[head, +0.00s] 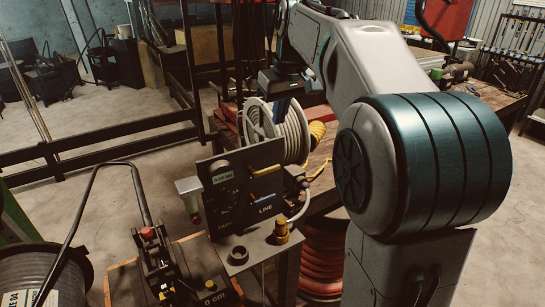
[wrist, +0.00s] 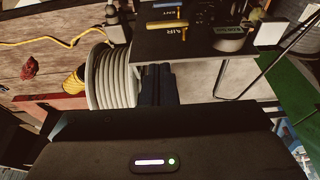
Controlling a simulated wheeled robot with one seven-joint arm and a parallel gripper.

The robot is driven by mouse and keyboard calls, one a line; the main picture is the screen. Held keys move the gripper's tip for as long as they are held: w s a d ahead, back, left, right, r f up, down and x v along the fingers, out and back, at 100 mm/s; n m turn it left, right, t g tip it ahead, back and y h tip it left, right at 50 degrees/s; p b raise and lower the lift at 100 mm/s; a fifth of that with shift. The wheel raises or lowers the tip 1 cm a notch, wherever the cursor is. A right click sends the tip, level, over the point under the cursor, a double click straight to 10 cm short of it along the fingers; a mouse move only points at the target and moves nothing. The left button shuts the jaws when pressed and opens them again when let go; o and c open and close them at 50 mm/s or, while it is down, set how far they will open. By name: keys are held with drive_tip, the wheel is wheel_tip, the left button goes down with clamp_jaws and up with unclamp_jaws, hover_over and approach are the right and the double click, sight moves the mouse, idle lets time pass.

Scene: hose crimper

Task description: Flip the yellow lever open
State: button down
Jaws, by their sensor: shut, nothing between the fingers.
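The yellow lever (head: 266,171) is on the right side of the upright dark panel (head: 232,195) and lies roughly level along its face. It also shows in the wrist view (wrist: 168,25), near the panel's edge and beside the lettering. A second, blue lever (wrist: 166,10) sits parallel to it. My gripper (head: 284,116) is above and behind the panel's top edge, in front of the hose reel. In the wrist view its dark fingers (wrist: 158,72) are together and empty, apart from the yellow lever.
A coil of pale hose (head: 292,133) stands close behind the panel, beside my fingers. A yellow coiled hose (head: 317,133) lies behind it on the wooden bench. A black-handled machine (head: 165,255) stands left of the panel. A brass fitting (head: 281,231) is on the ledge below it.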

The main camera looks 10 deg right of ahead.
drive_tip(key=shift+f, duration=0.1)
drive_tip(key=x, duration=0.4)
drive_tip(key=p+x, duration=0.1)
drive_tip(key=x, duration=0.7)
drive_tip(key=shift+s+d+f, duration=0.1)
drive_tip(key=shift+s+f, duration=0.1)
drive_tip(key=shift+f, duration=0.1)
drive_tip(key=shift+f+p, duration=0.3)
drive_tip(key=shift+f, duration=0.4)
